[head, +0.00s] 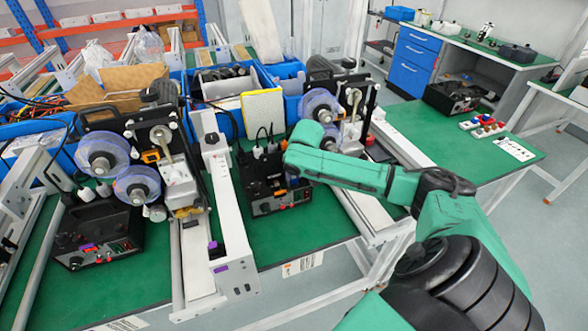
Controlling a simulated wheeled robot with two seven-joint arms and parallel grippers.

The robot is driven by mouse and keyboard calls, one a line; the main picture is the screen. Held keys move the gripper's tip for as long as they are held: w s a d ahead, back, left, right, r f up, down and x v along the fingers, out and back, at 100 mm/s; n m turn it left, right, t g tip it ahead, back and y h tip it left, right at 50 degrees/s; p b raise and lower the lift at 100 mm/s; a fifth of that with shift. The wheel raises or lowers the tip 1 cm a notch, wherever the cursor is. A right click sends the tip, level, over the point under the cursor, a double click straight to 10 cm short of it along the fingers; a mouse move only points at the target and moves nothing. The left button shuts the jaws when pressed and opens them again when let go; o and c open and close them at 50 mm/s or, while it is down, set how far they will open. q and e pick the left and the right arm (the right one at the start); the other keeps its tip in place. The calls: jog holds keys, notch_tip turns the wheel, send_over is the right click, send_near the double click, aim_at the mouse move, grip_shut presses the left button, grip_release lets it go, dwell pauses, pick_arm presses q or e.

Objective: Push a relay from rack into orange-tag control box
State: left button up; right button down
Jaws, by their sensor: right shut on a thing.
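A black control box (265,203) stands on the green mat in the middle, with a small orange patch on it. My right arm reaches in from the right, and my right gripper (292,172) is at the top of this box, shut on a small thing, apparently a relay. The wrist hides most of the fingers and the held thing, so I cannot tell how far into the box it sits. A rack (483,126) with several red, blue and white pieces lies on the right-hand table. My left gripper is out of view.
Another black box (95,235) stands at the left, and one more (452,97) on the right table. A white rail (225,215) runs left of the middle box. Reel machines (130,165) and blue bins (222,95) crowd the back. The green mat (310,222) is clear in front.

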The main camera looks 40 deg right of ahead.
jog(key=shift+f, duration=0.3)
dwell(0.5)
jog(key=c, duration=0.5)
grip_release()
jog(key=shift+c, duration=0.2)
jog(key=b+v, duration=0.1)
jog(key=v, duration=1.3)
jog(key=shift+r+b, duration=0.2)
jog(key=shift+b, duration=0.1)
jog(key=shift+a, duration=0.1)
